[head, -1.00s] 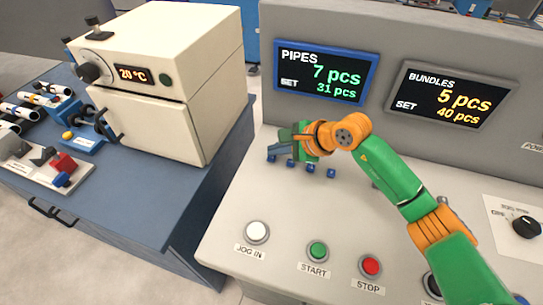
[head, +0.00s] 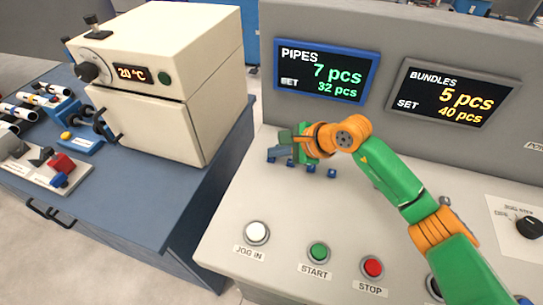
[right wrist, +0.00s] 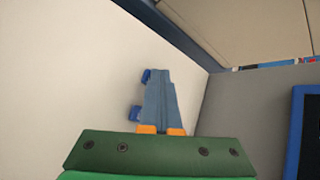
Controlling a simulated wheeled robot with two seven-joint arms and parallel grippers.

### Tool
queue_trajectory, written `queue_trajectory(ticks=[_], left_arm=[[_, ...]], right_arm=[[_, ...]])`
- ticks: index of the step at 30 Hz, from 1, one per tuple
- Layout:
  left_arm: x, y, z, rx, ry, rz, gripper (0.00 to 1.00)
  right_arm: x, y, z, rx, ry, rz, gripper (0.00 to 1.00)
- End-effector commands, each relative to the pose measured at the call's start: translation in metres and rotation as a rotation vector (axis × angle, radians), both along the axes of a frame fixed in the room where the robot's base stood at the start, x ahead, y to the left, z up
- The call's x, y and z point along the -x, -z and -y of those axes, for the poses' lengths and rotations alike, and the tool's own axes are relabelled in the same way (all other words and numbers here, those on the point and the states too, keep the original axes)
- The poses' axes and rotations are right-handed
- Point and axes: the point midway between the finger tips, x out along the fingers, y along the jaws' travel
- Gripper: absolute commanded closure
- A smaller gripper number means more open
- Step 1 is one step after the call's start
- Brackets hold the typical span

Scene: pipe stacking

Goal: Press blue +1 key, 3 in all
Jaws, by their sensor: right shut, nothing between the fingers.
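A row of small blue keys (head: 309,169) sits on the grey console below the blue-framed PIPES display (head: 325,72), which reads 7 pcs with SET 32 pcs. My right gripper (head: 276,153) is shut and empty, its tips down at the left end of the key row. In the right wrist view its closed fingers (right wrist: 158,95) reach to the console, with two blue keys (right wrist: 136,112) partly showing beside them. The fingers hide the spot under their tips, so contact with a key cannot be seen. The key markings are too small to read. My left gripper is not in view.
The BUNDLES display (head: 450,95) reads 5 pcs with SET 40 pcs. A white JOG IN button (head: 257,232), a green START button (head: 319,251) and a red STOP button (head: 372,267) are nearer the front. A cream oven (head: 165,85) stands on the left bench.

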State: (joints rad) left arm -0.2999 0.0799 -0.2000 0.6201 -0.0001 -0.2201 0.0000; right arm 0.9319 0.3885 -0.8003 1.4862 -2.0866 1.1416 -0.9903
Motion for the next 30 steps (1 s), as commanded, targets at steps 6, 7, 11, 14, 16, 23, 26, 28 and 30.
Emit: queue_trajectory(ticks=[6, 7, 11, 14, 16, 23, 26, 28, 30], left_arm=[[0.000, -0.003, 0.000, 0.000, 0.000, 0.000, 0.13], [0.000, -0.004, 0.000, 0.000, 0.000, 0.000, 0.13], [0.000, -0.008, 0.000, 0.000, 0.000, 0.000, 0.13], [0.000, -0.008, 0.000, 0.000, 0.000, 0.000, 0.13], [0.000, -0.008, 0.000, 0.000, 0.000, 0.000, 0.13], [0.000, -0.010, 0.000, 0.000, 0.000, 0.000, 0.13], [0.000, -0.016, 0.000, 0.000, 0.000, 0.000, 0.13], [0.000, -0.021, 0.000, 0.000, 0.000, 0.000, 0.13], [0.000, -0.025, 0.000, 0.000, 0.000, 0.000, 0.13]], right_arm=[[0.000, -0.006, 0.000, 0.001, 0.000, 0.001, 1.00], [0.000, -0.008, 0.000, 0.001, 0.000, 0.001, 1.00], [0.000, -0.015, 0.000, 0.001, 0.000, 0.001, 1.00], [0.000, -0.016, 0.000, 0.001, 0.001, 0.000, 1.00], [0.000, -0.016, 0.000, 0.000, 0.001, -0.001, 1.00], [0.000, -0.020, 0.000, 0.000, 0.000, 0.000, 1.00], [-0.001, -0.029, 0.000, 0.000, 0.001, 0.001, 1.00], [-0.001, -0.037, 0.000, 0.000, 0.000, 0.001, 1.00], [-0.001, -0.043, 0.000, 0.001, 0.000, 0.001, 1.00]])
